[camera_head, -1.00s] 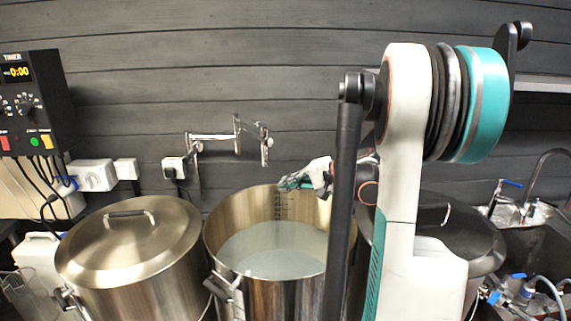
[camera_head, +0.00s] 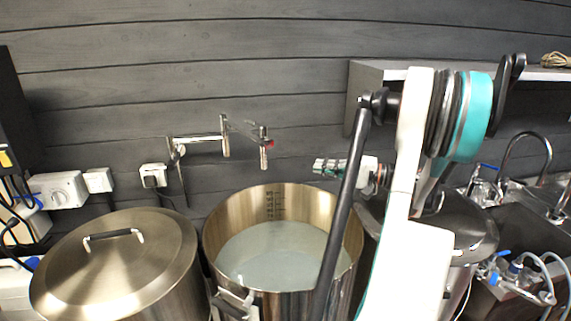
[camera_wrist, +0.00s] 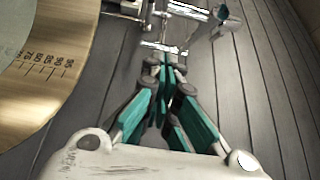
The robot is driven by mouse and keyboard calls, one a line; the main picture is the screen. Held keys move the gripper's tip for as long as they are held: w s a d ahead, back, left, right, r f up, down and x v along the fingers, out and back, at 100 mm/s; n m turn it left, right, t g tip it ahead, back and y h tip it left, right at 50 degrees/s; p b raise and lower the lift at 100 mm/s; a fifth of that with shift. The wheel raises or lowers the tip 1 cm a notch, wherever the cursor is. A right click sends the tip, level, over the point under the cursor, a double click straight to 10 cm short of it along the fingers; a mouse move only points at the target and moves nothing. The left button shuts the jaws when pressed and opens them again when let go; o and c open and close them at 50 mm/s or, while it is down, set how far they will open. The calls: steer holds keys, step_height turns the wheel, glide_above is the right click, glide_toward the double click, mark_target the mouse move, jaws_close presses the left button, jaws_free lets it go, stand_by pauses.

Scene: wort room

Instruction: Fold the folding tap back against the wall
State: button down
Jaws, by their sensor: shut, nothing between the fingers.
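The folding tap (camera_head: 212,140) is a jointed chrome pipe mounted on the dark plank wall. Its first arm runs right to an upright joint, and a second arm reaches on to a hanging spout (camera_head: 264,158) with a red part beside it, behind the pot. My gripper (camera_head: 316,166) is shut and empty, pointing left, to the right of the spout and apart from it at about the same picture height. In the wrist view the teal fingers (camera_wrist: 165,62) come together, with chrome tap parts (camera_wrist: 186,10) beyond them; how near they are is unclear.
An open steel pot (camera_head: 215,235) of cloudy liquid stands below the tap. A lidded pot (camera_head: 120,255) is on the left and another (camera_head: 465,225) on the right behind my arm. A wall shelf (camera_head: 450,73) and a sink (camera_head: 530,230) are at the right.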

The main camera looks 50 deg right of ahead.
steer(key=s+a+x, duration=0.1)
steer(key=a+x, duration=0.1)
steer(key=x, duration=1)
steer(key=shift+a+b, duration=0.3)
steer(key=shift+a, duration=0.05)
steer(key=shift+w+a, duration=0.15)
